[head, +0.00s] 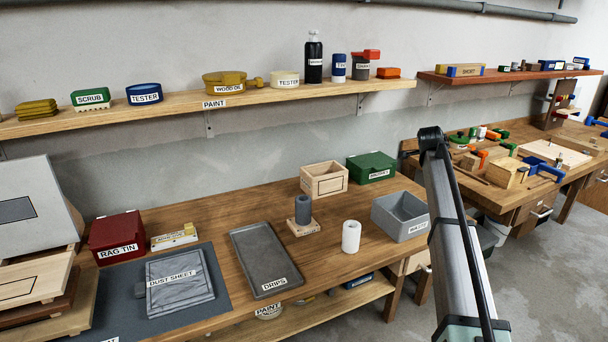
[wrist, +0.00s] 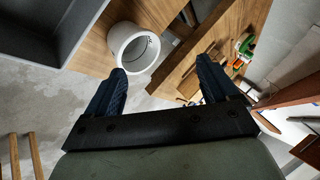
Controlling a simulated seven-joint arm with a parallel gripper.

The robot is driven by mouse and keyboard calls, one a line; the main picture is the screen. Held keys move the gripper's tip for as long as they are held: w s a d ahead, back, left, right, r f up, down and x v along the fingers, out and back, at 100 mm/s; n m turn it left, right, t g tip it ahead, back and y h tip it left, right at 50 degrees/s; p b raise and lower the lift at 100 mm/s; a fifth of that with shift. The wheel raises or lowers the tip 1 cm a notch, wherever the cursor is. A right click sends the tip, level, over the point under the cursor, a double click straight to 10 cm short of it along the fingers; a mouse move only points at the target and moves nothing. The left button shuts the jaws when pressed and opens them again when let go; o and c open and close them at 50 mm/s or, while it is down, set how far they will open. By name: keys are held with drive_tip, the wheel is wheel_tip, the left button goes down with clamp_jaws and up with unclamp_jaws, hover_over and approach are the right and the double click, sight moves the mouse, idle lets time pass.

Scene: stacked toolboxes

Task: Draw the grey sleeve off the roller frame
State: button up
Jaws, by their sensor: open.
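In the head view a dark grey sleeve (head: 303,209) stands upright on a small pale wooden base (head: 305,229) in the middle of the bench. I take this base to be part of the roller frame; any post inside the sleeve is hidden. A white sleeve (head: 351,236) stands on the bench just to its right. My gripper (wrist: 160,68) is open and empty in the wrist view. A white hollow cylinder (wrist: 127,58) shows beyond the left fingertip, not between the fingers. The grey sleeve is not visible there.
A grey bin (head: 389,229) stands right of the white sleeve; the drip tray (head: 246,265) lies left. Behind are an open wooden box (head: 316,191) and a green box (head: 371,170). A wall shelf (head: 215,107) runs above. Some bare bench surrounds the base.

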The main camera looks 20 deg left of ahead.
drive_tip(key=s+a+m+g+y, duration=0.1)
drive_tip(key=s+a+g, duration=0.15)
drive_tip(key=a, duration=0.75)
drive_tip(key=s+a+m+g+y, duration=0.1)
drive_tip(key=s+a, duration=0.3)
drive_tip(key=a, duration=0.7)
drive_tip(key=m+g, duration=0.1)
drive_tip(key=g, duration=0.3)
approach(302, 209)
drive_tip(key=w, duration=0.3)
drive_tip(key=f, duration=0.8)
drive_tip(key=a+f, duration=0.1)
drive_tip(key=f, duration=0.3)
drive_tip(key=shift+s+f, duration=0.1)
drive_tip(key=c, duration=1.2)
drive_tip(key=shift+o, duration=0.2)
